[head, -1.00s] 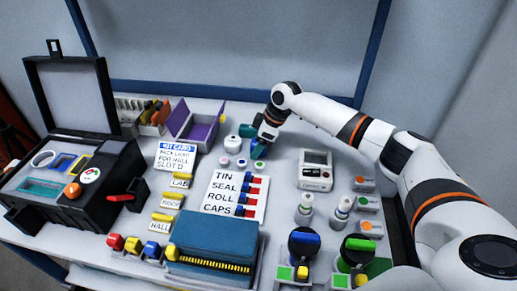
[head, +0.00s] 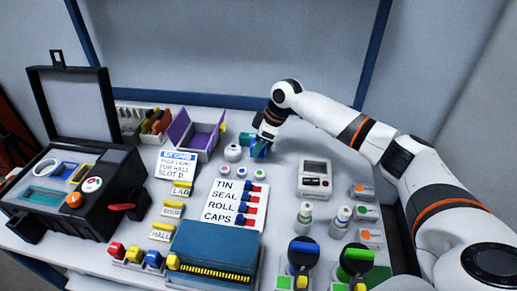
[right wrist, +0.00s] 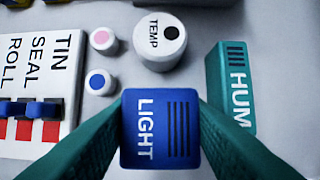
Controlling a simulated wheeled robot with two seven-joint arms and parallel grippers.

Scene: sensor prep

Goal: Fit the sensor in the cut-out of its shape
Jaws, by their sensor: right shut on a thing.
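The blue LIGHT sensor (right wrist: 160,130) is a rounded block gripped between the teal fingers of my right gripper (right wrist: 160,143) in the right wrist view. In the head view my right gripper (head: 261,145) is at the table's back middle; the sensor is partly hidden by it. I cannot tell whether the sensor touches the table. The black case (head: 110,190) stands open at the left, with cut-outs: a white-rimmed round one (head: 44,167), a blue-rimmed one (head: 63,170), a yellow-rimmed one (head: 82,173) and a teal-rimmed long one (head: 41,196). My left gripper is not in view.
The white TEMP cylinder (right wrist: 160,48) and teal HUM block (right wrist: 231,85) stand close to the held sensor. Small caps (head: 242,173), a purple box (head: 198,140), a kit card (head: 176,165) and a label board (head: 222,217) lie between gripper and case.

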